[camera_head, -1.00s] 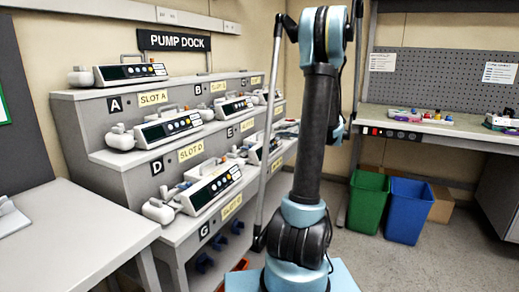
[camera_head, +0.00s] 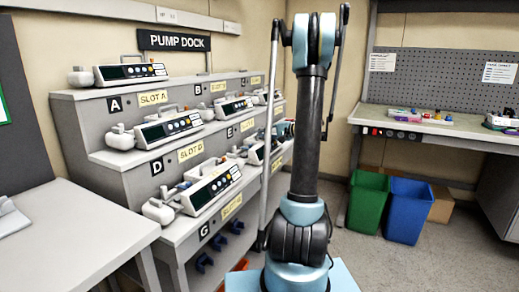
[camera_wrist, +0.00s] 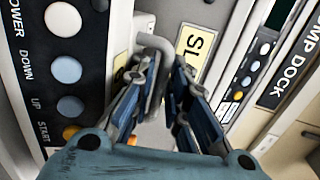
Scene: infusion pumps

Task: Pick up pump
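A pump with a black button panel (camera_wrist: 64,75) fills the left of the wrist view, very close. A grey curved handle (camera_wrist: 160,50) shows between the fingertips of my gripper (camera_wrist: 165,65). The left finger overlaps the handle and the right finger is very near it; I cannot tell whether they press on it. In the head view my gripper is mostly hidden behind my arm, with a teal part showing at the right end of the dock's middle level. Other pumps stand on the dock, including one by slot A (camera_head: 131,72) and one by slot D (camera_head: 168,127).
The stepped pump dock (camera_head: 75,120) has raised shelf edges near my gripper. Another pump (camera_wrist: 250,68) and the dock sign (camera_wrist: 290,65) show at right in the wrist view. A white table (camera_head: 70,235) stands left. Green (camera_head: 368,200) and blue (camera_head: 408,210) bins stand right.

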